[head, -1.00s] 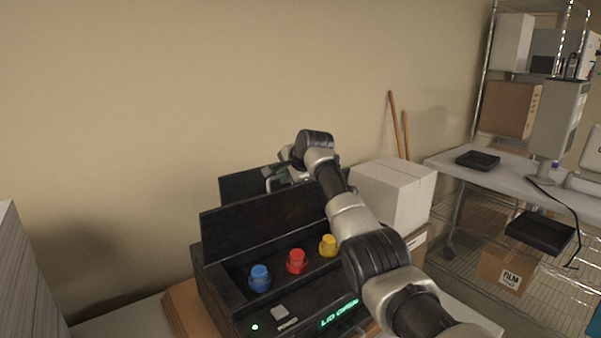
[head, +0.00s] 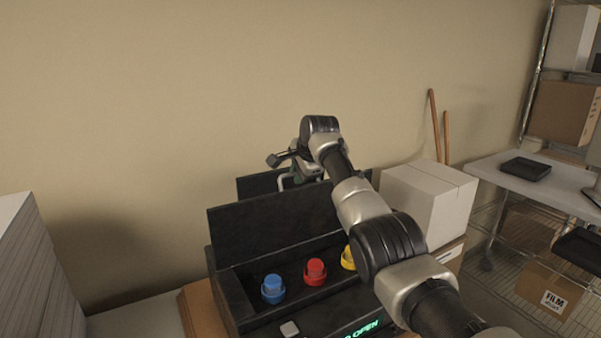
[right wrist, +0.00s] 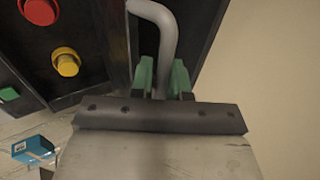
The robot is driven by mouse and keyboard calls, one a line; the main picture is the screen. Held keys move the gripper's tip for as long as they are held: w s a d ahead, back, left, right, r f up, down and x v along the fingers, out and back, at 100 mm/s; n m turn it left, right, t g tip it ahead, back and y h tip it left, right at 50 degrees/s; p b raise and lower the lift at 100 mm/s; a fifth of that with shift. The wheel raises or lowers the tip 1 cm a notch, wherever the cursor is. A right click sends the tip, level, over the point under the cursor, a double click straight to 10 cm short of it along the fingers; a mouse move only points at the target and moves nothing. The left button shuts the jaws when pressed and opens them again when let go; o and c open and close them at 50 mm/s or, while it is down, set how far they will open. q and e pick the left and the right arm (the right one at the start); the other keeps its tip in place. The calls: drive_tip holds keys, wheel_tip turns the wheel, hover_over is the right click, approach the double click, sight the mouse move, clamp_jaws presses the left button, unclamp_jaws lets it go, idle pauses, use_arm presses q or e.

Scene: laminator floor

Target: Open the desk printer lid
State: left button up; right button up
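The black desk printer (head: 240,295) stands on the table in the head view. Its lid (head: 270,224) is raised, and the green display (head: 362,329), partly cut off, reads OPEN. My right gripper (head: 286,170) is behind the raised lid at its far side. In the right wrist view a grey bent handle (right wrist: 165,40) runs down between the green fingertips of my right gripper (right wrist: 163,78). The fingers sit close on both sides of it and look shut on it. My left gripper is not in view.
Blue (head: 273,289), red (head: 315,272) and yellow (head: 348,257) knobs sit inside the printer. A white box (head: 428,205) stands right of it, a paper stack (head: 25,265) at left. The wall is close behind. A wire shelf with boxes is at far right.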

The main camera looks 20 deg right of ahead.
drive_tip(key=o, duration=0.3)
drive_tip(key=shift+w+f, duration=0.1)
drive_tip(key=shift+f, duration=0.2)
drive_tip(key=shift+o, duration=0.2)
drive_tip(key=shift+s+r+b, duration=0.2)
drive_tip(key=shift+r+b, duration=0.15)
drive_tip(key=shift+b, duration=0.1)
drive_tip(key=b+v, duration=0.4)
drive_tip(key=v, duration=0.6)
drive_tip(key=shift+r+b, duration=0.25)
drive_tip(key=shift+b, duration=0.15)
